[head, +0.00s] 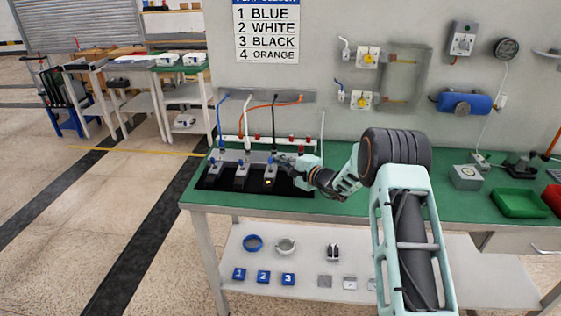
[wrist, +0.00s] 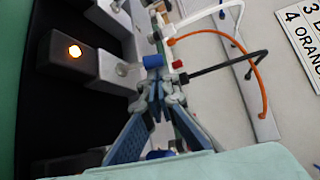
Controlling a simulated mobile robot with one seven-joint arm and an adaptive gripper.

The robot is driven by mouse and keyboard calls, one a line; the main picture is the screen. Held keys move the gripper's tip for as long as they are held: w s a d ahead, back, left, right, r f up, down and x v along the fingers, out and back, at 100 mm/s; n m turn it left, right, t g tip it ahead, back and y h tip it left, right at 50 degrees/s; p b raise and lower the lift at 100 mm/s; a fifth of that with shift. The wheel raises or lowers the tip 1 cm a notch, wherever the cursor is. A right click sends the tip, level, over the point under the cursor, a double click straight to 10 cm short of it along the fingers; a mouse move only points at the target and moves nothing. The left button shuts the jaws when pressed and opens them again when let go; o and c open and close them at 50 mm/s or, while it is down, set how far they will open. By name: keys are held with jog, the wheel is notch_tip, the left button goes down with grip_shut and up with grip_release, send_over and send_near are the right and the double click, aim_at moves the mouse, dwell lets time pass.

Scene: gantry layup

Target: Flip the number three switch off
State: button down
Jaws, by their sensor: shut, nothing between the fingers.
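Grey switch boxes stand in a row on a black mat at the left of the green bench. The third box from the left (head: 269,179) has a lit orange lamp at its front. The black cable (head: 274,125) runs down the wall behind it. My gripper (head: 283,161) is close beside this box's back part, on its right. In the wrist view the lit box (wrist: 82,58) is at upper left, with a silver part (wrist: 126,70) near my gripper. My gripper (wrist: 157,92) is shut and empty, its fingertips near a blue piece (wrist: 152,61). Contact is unclear. My gripper and arm hide the bench to the right of the third box.
A wall sign (head: 267,35) lists 1 blue, 2 white, 3 black, 4 orange. The first box (head: 215,172) and second box (head: 242,176) stand close on the left. Blue, white and orange cables rise behind. A green tray (head: 519,204) sits at far right.

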jog(key=shift+s+f+b, duration=0.1)
jog(key=shift+f+b, duration=0.1)
jog(key=shift+b, duration=0.75)
jog(key=shift+r, duration=0.1)
jog(key=shift+s+n+t+b, duration=0.15)
jog(key=shift+n+t+b, duration=0.25)
jog(key=shift+b, duration=1.3)
jog(key=s+b, duration=0.1)
jog(key=b, duration=0.6)
jog(key=shift+s+y+b, duration=0.1)
jog(key=shift+y+b, duration=0.2)
jog(key=shift+b, duration=0.7)
jog(key=shift+a+b, duration=0.1)
jog(key=shift+b, duration=0.2)
jog(key=shift+r+p, duration=0.25)
jog(key=shift+p, duration=0.15)
jog(key=v, duration=1.2)
